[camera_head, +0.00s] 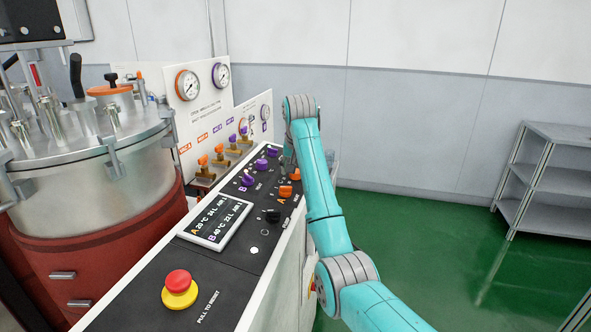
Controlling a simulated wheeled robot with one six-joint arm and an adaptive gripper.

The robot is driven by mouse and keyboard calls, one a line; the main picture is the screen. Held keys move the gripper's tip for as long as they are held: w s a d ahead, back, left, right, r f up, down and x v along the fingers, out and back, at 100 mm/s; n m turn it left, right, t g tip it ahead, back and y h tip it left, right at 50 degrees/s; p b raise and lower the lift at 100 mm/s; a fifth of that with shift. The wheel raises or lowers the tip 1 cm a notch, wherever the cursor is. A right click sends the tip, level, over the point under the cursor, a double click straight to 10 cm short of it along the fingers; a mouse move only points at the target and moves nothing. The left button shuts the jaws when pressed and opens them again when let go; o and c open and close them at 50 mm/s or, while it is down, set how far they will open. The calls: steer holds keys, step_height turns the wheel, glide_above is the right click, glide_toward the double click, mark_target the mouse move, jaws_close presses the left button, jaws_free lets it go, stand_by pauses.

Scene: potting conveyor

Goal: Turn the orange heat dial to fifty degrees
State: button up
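Two orange dials sit on the black control panel (150,275). The nearer orange dial (285,191) has a letter A beside it. The farther orange dial (295,175) is partly covered by my arm. Which one is the heat dial is too small to read. The display (220,221) shows an A line that seems to read 20 °C and a B line that seems to read 40 °C. My gripper (288,160) is a dark shape at the arm's end, pointing down just above the farther orange dial. My arm hides most of it, and contact cannot be told.
Purple knobs (247,180) sit left of the orange dials, with a black knob (271,215) nearer. A red emergency button (178,283) is at the front. Orange- and purple-handled valves and gauges (188,85) line the back. A steel tank (95,180) stands left.

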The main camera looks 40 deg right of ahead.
steer(key=c, duration=0.9)
steer(key=shift+m, duration=0.4)
steer(key=m+g, duration=0.1)
steer(key=m, duration=0.1)
steer(key=shift+m+h, duration=0.3)
steer(key=shift+w+m+g, duration=0.1)
steer(key=shift+m+g, duration=0.8)
steer(key=shift+m, duration=1.2)
steer(key=o, duration=1.1)
steer(key=shift+o, duration=0.2)
